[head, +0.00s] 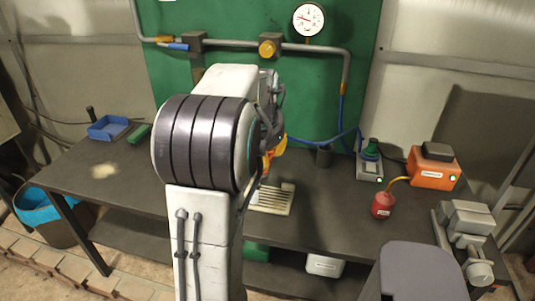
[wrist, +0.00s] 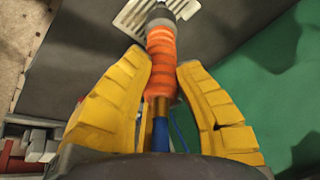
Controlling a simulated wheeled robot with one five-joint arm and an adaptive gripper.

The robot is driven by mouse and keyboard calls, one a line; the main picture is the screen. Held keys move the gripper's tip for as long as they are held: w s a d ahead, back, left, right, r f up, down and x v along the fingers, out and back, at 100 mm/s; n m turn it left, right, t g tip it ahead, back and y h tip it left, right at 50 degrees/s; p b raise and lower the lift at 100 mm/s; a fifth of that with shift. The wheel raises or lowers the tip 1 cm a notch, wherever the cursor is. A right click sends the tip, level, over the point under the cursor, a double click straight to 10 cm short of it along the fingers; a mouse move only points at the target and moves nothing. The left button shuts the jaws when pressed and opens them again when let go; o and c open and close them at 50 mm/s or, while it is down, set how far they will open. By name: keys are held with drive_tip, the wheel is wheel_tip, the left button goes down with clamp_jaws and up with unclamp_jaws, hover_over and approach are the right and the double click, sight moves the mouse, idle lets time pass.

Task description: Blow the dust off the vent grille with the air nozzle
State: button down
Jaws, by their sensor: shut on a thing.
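My gripper (wrist: 164,66) shows in the wrist view with its two yellow fingers closed around the air nozzle (wrist: 162,48). The nozzle has an orange ribbed grip, a grey tip and a blue hose at its rear. The vent grille (wrist: 136,20) is a pale slotted plate at the top of that view, and the nozzle tip overlaps it in the picture. In the head view the grille (head: 272,199) lies on the dark bench, partly hidden behind my arm. My gripper (head: 270,158) is mostly hidden there too, above and behind the grille. I cannot make out dust on the grille.
The blue hose (head: 318,141) runs right to a pipe on the green panel (head: 235,60). A blue tray (head: 109,128) is at the left. The bench's left part is mostly clear.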

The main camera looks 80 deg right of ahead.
drive_tip(key=shift+d+r, duration=0.1)
drive_tip(key=shift+d+p, duration=1.2)
drive_tip(key=shift+d, duration=0.6)
idle(1.4)
wheel_tip(320, 180, up, 6)
drive_tip(key=p, duration=0.5)
idle(0.6)
